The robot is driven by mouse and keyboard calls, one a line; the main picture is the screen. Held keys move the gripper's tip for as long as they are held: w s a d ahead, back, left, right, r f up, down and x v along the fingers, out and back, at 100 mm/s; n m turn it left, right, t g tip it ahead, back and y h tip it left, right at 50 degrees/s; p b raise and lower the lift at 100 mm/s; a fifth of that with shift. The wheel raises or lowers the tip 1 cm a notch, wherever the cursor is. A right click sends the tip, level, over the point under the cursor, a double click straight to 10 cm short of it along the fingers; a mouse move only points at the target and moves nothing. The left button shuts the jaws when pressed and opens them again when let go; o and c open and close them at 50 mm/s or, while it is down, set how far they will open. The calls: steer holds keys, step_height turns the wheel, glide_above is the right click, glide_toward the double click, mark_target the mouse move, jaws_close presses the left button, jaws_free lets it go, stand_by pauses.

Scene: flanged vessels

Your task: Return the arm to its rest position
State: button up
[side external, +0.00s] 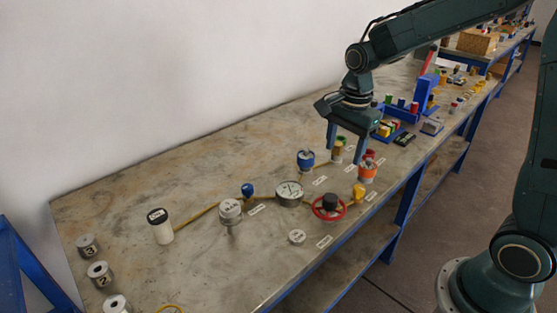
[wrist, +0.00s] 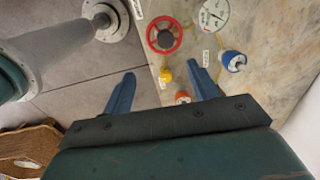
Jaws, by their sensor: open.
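My gripper (side external: 345,145) hangs from my arm above the far part of the workbench (side external: 105,205), pointing down. Its two blue fingers are apart with nothing between them. In the wrist view my gripper (wrist: 164,90) also shows open and empty, with bench edge and floor beyond the fingers.
A red handwheel (side external: 328,207), a gauge (side external: 289,193), a blue-topped vessel (side external: 306,160) and a white cylinder (side external: 160,226) stand along the bench. Numbered metal cylinders (side external: 98,273) sit at the near left. A blue rack (side external: 424,92) stands behind my gripper.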

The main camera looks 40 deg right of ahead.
steer(key=s+a+r+n+t, duration=0.2)
steer(key=s+r+n, duration=0.2)
steer(key=s+n, duration=0.5)
steer(key=s+a+r+n+t, duration=0.2)
steer(key=s+r+n, duration=0.3)
steer(key=s+n, duration=0.4)
steer(key=shift+s+r+t, duration=0.2)
steer(key=shift+s+t, duration=0.2)
steer(key=shift+s, duration=0.25)
steer(key=shift+w, duration=0.15)
stand_by(0.3)
steer(key=w+d+f+n+g, duration=0.2)
steer(key=w+f+n, duration=0.4)
steer(key=w, duration=0.4)
steer(key=w+d+f+n+g, duration=0.3)
steer(key=w+f+n, duration=0.4)
steer(key=w+n, duration=0.2)
steer(key=shift+w+f+g, duration=0.15)
steer(key=shift+w+g, duration=0.15)
steer(key=shift+w, duration=0.9)
